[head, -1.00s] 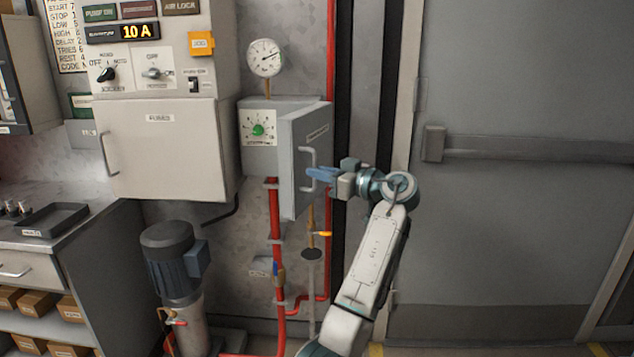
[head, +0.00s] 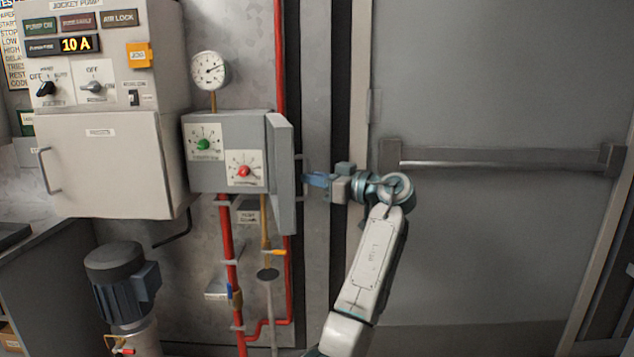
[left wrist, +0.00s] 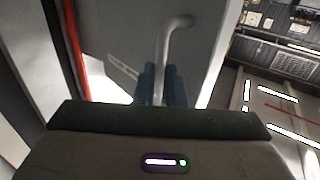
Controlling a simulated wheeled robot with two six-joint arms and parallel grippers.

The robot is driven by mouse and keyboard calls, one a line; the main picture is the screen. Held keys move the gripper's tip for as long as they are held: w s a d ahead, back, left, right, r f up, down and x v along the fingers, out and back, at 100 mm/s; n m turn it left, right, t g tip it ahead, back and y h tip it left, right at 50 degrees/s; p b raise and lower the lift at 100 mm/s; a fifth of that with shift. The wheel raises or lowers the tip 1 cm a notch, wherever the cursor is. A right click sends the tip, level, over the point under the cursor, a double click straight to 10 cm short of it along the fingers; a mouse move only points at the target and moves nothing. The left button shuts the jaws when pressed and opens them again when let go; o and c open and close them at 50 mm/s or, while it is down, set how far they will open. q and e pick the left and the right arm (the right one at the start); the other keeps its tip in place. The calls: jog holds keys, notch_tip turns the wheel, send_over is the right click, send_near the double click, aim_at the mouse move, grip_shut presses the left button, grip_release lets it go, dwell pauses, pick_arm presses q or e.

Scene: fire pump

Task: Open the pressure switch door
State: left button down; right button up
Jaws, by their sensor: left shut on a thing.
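The pressure switch door (head: 282,174) is a grey panel hinged on the grey switch box (head: 225,125). It stands swung wide open, seen nearly edge-on in the head view. Inside the box a green knob (head: 205,144) and a red knob (head: 243,171) show on white dials. My left gripper (head: 312,180) is shut on the door handle (head: 299,160), to the right of the door. In the left wrist view the blue fingers (left wrist: 161,86) close around the grey bar handle (left wrist: 164,55), with the door face behind. My right gripper is not in view.
A cream fuse cabinet (head: 105,160) stands left of the box, with a gauge (head: 210,71) above the box. Red pipes (head: 230,260) and a pump motor (head: 122,283) are below. A large grey door with a push bar (head: 500,158) is at the right.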

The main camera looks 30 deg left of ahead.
pick_arm(q)
jog(key=shift+a+r, duration=0.15)
jog(key=shift+r, duration=0.2)
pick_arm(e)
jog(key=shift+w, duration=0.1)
pick_arm(q)
jog(key=c, duration=1.8)
grip_release()
jog(key=o, duration=0.3)
jog(key=shift+a+f, duration=0.15)
jog(key=shift+a, duration=0.15)
jog(key=shift+a+f, duration=0.1)
jog(key=shift+a, duration=0.1)
jog(key=d, duration=1.1)
jog(key=shift+s+d+b, duration=0.2)
jog(key=shift+b, duration=0.2)
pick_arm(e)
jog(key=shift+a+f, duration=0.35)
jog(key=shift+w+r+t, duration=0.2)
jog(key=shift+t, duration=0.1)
